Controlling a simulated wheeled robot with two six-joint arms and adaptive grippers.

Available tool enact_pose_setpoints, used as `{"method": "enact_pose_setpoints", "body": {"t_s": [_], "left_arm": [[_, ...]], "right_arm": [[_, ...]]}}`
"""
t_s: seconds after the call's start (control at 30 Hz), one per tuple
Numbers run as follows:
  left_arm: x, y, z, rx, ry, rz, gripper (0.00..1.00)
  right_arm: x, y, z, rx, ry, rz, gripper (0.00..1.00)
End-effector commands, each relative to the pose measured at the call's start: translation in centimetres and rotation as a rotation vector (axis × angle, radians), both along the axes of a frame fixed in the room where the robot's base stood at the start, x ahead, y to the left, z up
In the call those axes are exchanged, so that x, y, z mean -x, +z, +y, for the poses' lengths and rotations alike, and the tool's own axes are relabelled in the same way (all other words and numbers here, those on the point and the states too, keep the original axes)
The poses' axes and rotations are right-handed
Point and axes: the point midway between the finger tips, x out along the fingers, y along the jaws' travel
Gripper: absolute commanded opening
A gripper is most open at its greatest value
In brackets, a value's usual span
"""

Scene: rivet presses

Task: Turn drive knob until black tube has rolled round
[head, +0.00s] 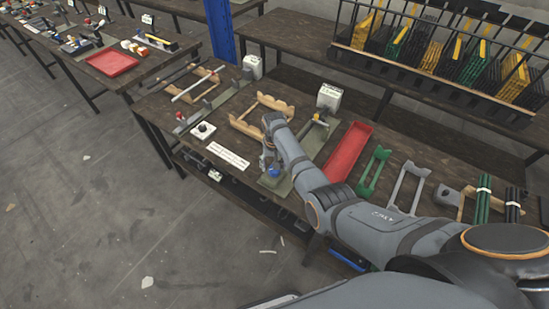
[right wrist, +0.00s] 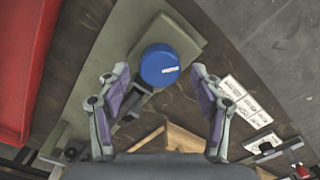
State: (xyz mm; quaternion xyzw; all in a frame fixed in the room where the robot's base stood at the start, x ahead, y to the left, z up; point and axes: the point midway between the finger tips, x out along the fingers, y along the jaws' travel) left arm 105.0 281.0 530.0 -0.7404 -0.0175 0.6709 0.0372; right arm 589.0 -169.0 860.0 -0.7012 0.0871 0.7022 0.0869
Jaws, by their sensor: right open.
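The blue drive knob (head: 274,170) sits at the near end of a grey-green machine plate (head: 278,186) on the dark bench. It shows as a round blue cap with a small white label in the right wrist view (right wrist: 160,65). My right gripper (head: 270,160) is over this end of the plate. In the right wrist view its fingers (right wrist: 160,80) are open, one on each side of the knob, with a visible gap on both sides. Black tubes (head: 513,205) stand in a wooden holder at the right; I cannot make out one on the machine, which my arm partly covers. My left gripper is not in view.
A red tray (head: 350,151), a green rack (head: 374,172) and a grey rack (head: 408,186) lie right of the machine. A wooden cradle (head: 240,124) lies left of it, with a white label card (head: 228,156) in front. Green tubes (head: 483,200) stand beside the black ones.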

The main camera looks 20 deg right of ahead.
Motion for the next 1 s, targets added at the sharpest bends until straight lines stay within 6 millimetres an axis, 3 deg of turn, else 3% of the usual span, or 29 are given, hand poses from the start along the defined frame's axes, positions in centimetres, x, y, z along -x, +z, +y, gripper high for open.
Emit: {"method": "enact_pose_setpoints", "body": {"t_s": [0.2,0.43,0.6,1.0], "left_arm": [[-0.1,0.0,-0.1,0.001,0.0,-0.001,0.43],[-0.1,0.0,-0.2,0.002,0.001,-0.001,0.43],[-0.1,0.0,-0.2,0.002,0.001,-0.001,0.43],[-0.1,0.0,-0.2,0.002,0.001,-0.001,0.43]], "right_arm": [[-0.1,5.3,0.0,-0.001,0.0,-0.005,0.66],[-0.1,9.5,0.0,0.0,0.0,-0.003,0.66],[0.0,10.4,0.0,0.0,0.0,-0.002,0.66],[0.0,10.4,0.0,0.0,0.0,-0.001,0.66]]}}
